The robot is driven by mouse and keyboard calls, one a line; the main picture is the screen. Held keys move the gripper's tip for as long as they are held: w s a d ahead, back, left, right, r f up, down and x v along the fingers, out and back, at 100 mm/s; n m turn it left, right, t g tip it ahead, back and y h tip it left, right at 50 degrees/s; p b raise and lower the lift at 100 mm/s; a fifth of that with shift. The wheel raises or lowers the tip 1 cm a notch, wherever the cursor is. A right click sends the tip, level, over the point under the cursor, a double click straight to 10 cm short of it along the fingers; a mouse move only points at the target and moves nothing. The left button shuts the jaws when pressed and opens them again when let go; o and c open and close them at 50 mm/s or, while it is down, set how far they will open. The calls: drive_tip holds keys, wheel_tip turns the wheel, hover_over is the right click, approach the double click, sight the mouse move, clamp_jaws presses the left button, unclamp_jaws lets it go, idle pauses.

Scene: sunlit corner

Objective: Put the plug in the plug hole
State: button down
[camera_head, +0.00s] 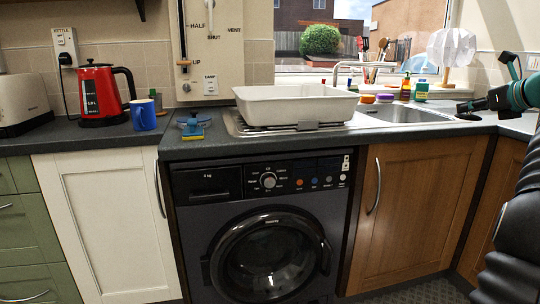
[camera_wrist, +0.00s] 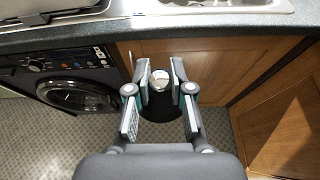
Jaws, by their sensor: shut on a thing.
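My gripper (camera_wrist: 162,72) is shut on a dark round thing (camera_wrist: 160,108), which looks like the plug, with a pale round top between the fingers. In the head view my gripper (camera_head: 478,105) is at the right, over the worktop just right of the sink. A black disc-like part (camera_head: 467,115) shows at its tip, low near the worktop; I cannot tell whether it touches. The metal sink (camera_head: 425,114) lies to the left of my gripper. The plug hole is not visible, as the basin's floor is hidden. The sink's edge also shows at the top of the wrist view (camera_wrist: 215,10).
A white washing-up bowl (camera_head: 296,105) sits on the drainer left of the sink. The tap (camera_head: 345,68), bottles (camera_head: 405,87) and sponges (camera_head: 376,98) stand behind the sink. A paper-like white ornament (camera_head: 452,48) stands at the back right. A blue mug (camera_head: 143,114) and red kettle (camera_head: 102,94) are far left.

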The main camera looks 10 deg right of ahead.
drive_tip(key=w+a+f+n+g+y, duration=0.1)
drive_tip(key=w+a+f+n+y, duration=0.3)
drive_tip(key=f, duration=0.8)
drive_tip(key=w+a+f+n+g+y, duration=0.1)
drive_tip(key=a+f, duration=0.6)
drive_tip(key=f, duration=0.4)
drive_tip(key=w+a+f+n+g+y, duration=0.1)
drive_tip(key=w+a+f+n+y, duration=0.3)
drive_tip(key=f, duration=0.8)
drive_tip(key=s+a+f+g, duration=0.1)
drive_tip(key=s+a+f, duration=0.1)
drive_tip(key=a+f, duration=0.6)
drive_tip(key=s+a+f, duration=0.3)
drive_tip(key=a+f, duration=0.5)
drive_tip(key=a, duration=0.5)
drive_tip(key=s+a+f+n+g+y, duration=0.1)
drive_tip(key=s+a+f, duration=0.2)
drive_tip(key=a+f, duration=0.5)
drive_tip(key=a, duration=0.2)
drive_tip(key=shift+s+a+f+g, duration=0.15)
drive_tip(key=shift+s+a+g, duration=0.1)
drive_tip(key=shift+a+g, duration=0.1)
